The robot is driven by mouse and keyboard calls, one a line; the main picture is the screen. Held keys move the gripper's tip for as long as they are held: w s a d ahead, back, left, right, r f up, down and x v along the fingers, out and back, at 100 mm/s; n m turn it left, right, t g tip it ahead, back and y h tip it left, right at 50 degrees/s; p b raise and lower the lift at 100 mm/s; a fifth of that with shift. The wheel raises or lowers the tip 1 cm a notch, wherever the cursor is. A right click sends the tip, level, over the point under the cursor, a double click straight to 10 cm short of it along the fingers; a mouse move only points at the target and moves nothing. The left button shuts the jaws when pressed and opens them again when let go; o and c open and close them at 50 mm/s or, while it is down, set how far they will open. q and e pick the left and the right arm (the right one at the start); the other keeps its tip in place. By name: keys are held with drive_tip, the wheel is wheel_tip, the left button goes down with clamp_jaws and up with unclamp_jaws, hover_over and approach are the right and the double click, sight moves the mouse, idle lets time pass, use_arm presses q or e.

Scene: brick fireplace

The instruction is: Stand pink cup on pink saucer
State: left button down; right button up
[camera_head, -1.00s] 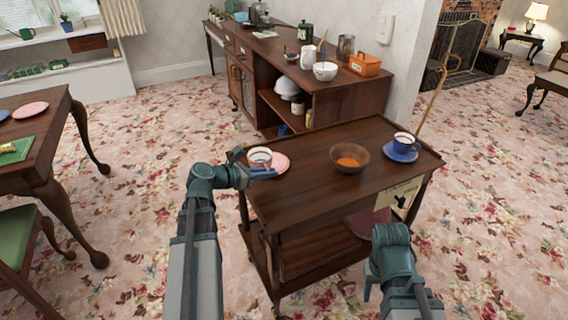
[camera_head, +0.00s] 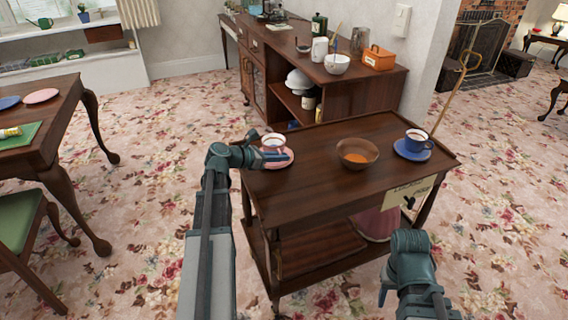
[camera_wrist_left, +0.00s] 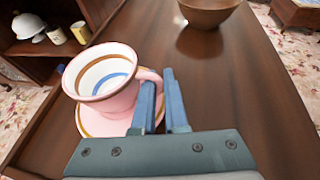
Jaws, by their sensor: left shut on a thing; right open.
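The pink cup (camera_head: 273,139), white inside with a blue ring, is at my left gripper (camera_head: 279,155) on the left end of the trolley. My left gripper (camera_wrist_left: 167,102) is shut on the cup's handle, at the right side of the cup (camera_wrist_left: 104,88) in the left wrist view. The pink saucer (camera_head: 287,161) lies on the trolley under the cup. In the left wrist view the saucer (camera_wrist_left: 102,126) is partly hidden by the cup and fingers. I cannot tell whether the cup's base touches it. My right gripper (camera_head: 384,292) is open and empty, low in front of the trolley.
A brown bowl (camera_head: 357,154) stands mid-trolley, right of the saucer. A blue cup (camera_head: 417,140) on a blue saucer (camera_head: 412,153) stands at the right end. A cane (camera_head: 450,95) rises behind that end. The trolley's front middle (camera_head: 325,190) is clear.

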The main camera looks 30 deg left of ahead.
use_arm(q)
drive_tip(key=shift+f, duration=0.1)
drive_tip(key=shift+f, duration=0.1)
drive_tip(key=shift+f, duration=0.15)
drive_tip(key=c, duration=0.9)
unclamp_jaws()
drive_tip(key=shift+c, duration=0.2)
drive_tip(key=shift+r, duration=0.3)
drive_tip(key=p+v, duration=0.4)
drive_tip(key=v, duration=0.6)
drive_tip(key=shift+s+r, duration=0.1)
drive_tip(key=shift+r, duration=0.05)
drive_tip(key=shift+p+v, duration=0.45)
drive_tip(key=shift+v, duration=0.35)
